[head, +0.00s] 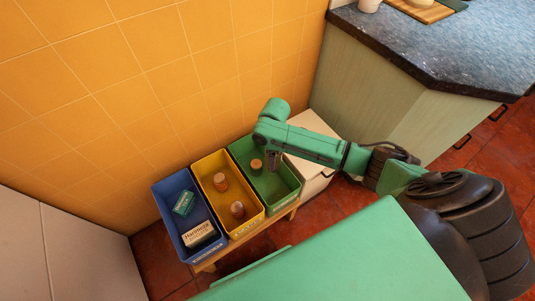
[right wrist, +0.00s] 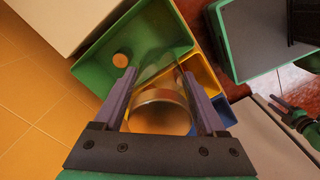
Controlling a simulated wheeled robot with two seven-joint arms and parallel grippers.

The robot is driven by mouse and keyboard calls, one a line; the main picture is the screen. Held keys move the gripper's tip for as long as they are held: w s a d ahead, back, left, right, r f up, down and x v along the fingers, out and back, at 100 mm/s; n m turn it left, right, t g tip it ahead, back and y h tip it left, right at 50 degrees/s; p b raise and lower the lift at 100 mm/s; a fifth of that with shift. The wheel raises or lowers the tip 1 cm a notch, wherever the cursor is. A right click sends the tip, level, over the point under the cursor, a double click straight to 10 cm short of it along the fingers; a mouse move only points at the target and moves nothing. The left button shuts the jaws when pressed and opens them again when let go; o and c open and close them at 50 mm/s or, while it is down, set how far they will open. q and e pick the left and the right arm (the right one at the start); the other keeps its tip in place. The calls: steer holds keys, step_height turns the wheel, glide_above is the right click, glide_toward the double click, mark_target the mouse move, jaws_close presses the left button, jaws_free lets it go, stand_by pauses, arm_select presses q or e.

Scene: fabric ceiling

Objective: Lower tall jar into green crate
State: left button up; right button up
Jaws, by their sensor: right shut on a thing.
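The tall jar (right wrist: 160,97) is clear glass with a round metal-rimmed lid. In the right wrist view it sits between the two fingers of my right gripper (right wrist: 165,103), which is shut on it. Its glass body points away from the camera, over the edge of the green crate (right wrist: 98,82). In the head view my right gripper (head: 273,161) is above the green crate (head: 284,193); the jar cannot be made out there. A green arm end with dark fingers, seemingly my left gripper (right wrist: 284,106), shows at the right of the wrist view; its opening is unclear.
A small cork-topped jar (head: 256,165) stands in the green crate. Beside it are a yellow crate (head: 229,228) with two jars and a blue crate (head: 172,222) with two boxes. All stand on a wooden bench (head: 208,264) by the tiled wall. A white cabinet (head: 312,125) is behind.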

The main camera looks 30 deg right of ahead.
arm_select(q)
step_height(320, 180, down, 13)
steer(key=b, duration=1.1)
steer(key=w, duration=0.1)
steer(key=w+d+b, duration=0.1)
steer(key=w, duration=0.1)
steer(key=w+d+r, duration=0.1)
steer(key=w, duration=0.1)
steer(key=shift+w+r+b, duration=0.1)
steer(key=shift+w+b, duration=0.05)
steer(key=shift+b, duration=0.15)
arm_select(e)
step_height(320, 180, down, 12)
steer(key=w+d+n, duration=0.1)
steer(key=w+n, duration=0.1)
steer(key=shift+w+d, duration=0.15)
steer(key=shift+d, duration=0.25)
